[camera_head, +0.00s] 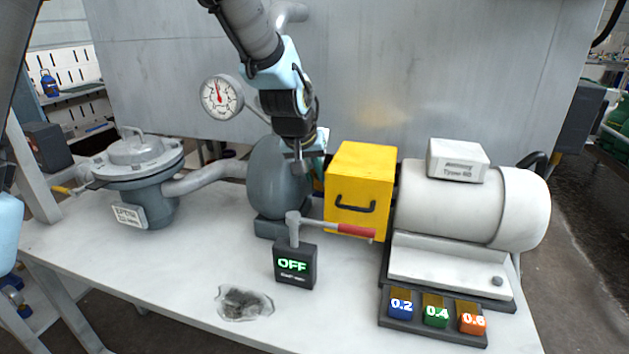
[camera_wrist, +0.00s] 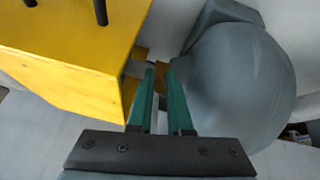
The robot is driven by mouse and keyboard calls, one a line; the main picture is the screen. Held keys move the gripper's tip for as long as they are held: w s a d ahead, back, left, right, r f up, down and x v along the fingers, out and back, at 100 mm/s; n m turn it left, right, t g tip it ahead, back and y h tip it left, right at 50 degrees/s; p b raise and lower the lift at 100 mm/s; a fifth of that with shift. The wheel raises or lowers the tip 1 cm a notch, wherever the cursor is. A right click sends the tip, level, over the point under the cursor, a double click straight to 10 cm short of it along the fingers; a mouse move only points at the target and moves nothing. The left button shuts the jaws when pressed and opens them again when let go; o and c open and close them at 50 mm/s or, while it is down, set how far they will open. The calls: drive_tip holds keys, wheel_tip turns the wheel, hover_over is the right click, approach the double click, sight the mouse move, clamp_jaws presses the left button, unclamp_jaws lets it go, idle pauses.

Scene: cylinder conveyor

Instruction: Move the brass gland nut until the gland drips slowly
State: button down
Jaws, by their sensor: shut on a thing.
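The brass gland nut shows only as small brass-coloured patches (camera_wrist: 141,54) in the wrist view, in the gap between the yellow guard box and the grey pump casing. My gripper (camera_head: 319,160) reaches down into that gap in the head view. In the wrist view its two green fingers (camera_wrist: 162,72) are close together, shut on what appears to be the nut. Their tips and most of the nut are hidden. The grey pump casing (camera_head: 276,178) is left of the gripper in the head view, and the yellow box (camera_head: 361,167) is right. No drip is visible.
A black box reading OFF (camera_head: 294,266) stands in front, below a red-handled lever (camera_head: 355,230). Buttons marked 0.2, 0.4 and 0.6 (camera_head: 435,316) are front right, before the motor (camera_head: 452,203). A wet patch (camera_head: 244,302) lies front left. A gauge (camera_head: 221,97) stands behind.

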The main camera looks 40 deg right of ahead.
drive_tip(key=shift+s+a+f+t+h+b, duration=0.15)
drive_tip(key=shift+f+t+h+b, duration=0.25)
drive_tip(key=shift+b, duration=0.65)
drive_tip(key=shift+a+h+b, duration=0.1)
drive_tip(key=shift+h+b, duration=0.2)
drive_tip(key=shift+b, duration=0.1)
drive_tip(key=c, duration=1.1)
unclamp_jaws()
drive_tip(key=shift+r, duration=0.1)
drive_tip(key=v, duration=1)
drive_tip(key=shift+s+a+r, duration=0.15)
drive_tip(key=shift+a+r, duration=0.05)
drive_tip(key=shift+r, duration=0.1)
